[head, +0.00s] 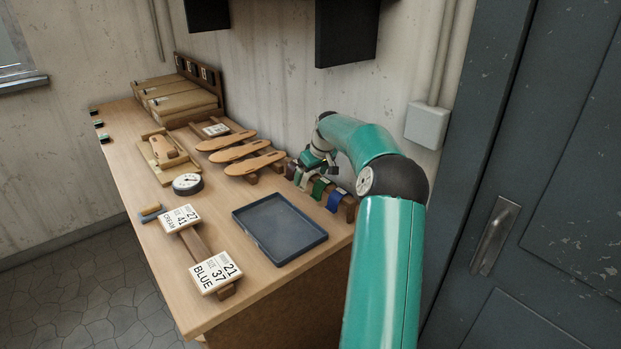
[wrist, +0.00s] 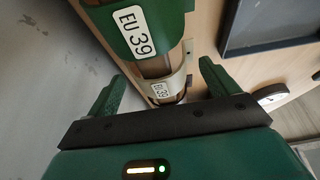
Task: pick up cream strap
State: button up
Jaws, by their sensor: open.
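The cream strap (wrist: 172,84) hangs over a wooden bar in the wrist view, with an EU 39 label on it. My gripper (wrist: 160,88) is open, with one green finger to each side of this strap and a visible gap to both. A green strap (wrist: 160,12), also labelled EU 39, hangs just beyond it. In the head view my gripper (head: 318,163) is at the strap rack by the wall. The green strap (head: 320,188) and a blue strap (head: 335,200) show there; the cream strap is small and partly hidden by the gripper.
A dark blue tray (head: 279,228) lies in front of the rack. Several sandal soles (head: 240,152) lie left of the rack. A round gauge (head: 187,183) and number cards (head: 215,272) are on the workbench (head: 185,310). The wall stands close behind the rack.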

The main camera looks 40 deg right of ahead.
jog(key=c, duration=1)
jog(key=shift+r, duration=0.1)
jog(key=shift+r, duration=0.4)
notch_tip(320, 180, up, 2)
jog(key=shift+r, duration=0.15)
jog(key=w+a+r, duration=0.2)
jog(key=a+r, duration=0.1)
jog(key=a, duration=0.1)
jog(key=w+a+r, duration=0.3)
jog(key=a, duration=0.1)
jog(key=w+a+r, duration=0.2)
jog(key=a+r, duration=0.1)
jog(key=a, duration=0.1)
jog(key=shift+w+r, duration=0.15)
jog(key=shift+r, duration=0.25)
